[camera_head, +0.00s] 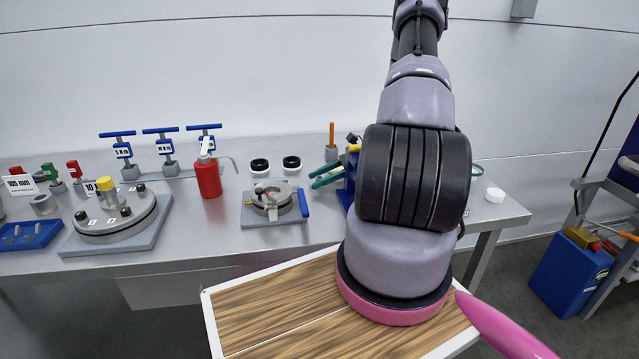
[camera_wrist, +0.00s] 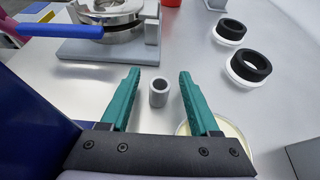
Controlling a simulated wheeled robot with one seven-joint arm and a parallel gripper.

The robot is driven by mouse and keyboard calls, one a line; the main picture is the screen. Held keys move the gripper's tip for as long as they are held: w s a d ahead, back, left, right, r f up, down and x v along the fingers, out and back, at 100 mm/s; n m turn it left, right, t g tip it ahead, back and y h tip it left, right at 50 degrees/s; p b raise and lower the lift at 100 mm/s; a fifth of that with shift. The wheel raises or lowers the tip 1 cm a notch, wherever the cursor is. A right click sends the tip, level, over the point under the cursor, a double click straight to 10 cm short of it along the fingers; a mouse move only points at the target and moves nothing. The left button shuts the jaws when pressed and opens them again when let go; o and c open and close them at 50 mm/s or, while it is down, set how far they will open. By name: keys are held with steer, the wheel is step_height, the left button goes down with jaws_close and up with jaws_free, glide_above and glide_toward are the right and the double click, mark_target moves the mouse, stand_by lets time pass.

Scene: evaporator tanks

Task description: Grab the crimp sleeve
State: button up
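The crimp sleeve appears to be the small grey hollow metal cylinder (camera_wrist: 158,93), standing upright on the metal bench in the wrist view. My gripper (camera_wrist: 159,74) is open, with one teal finger on each side of the sleeve and clear gaps between. Neither finger visibly touches it. How high the fingers are above the bench is hard to tell. In the head view, the teal fingers of my gripper (camera_head: 314,180) point left beside my arm.
A round metal fixture with a blue handle (camera_wrist: 58,29) is ahead on the left. Two black rings on white bases (camera_wrist: 248,66) (camera_wrist: 231,28) are on the right. A pale round disc (camera_wrist: 232,133) lies by the right finger. A dark blue block (camera_wrist: 35,110) is close on the left. A red bottle (camera_head: 208,178) stands farther left.

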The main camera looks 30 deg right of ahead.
jaws_close()
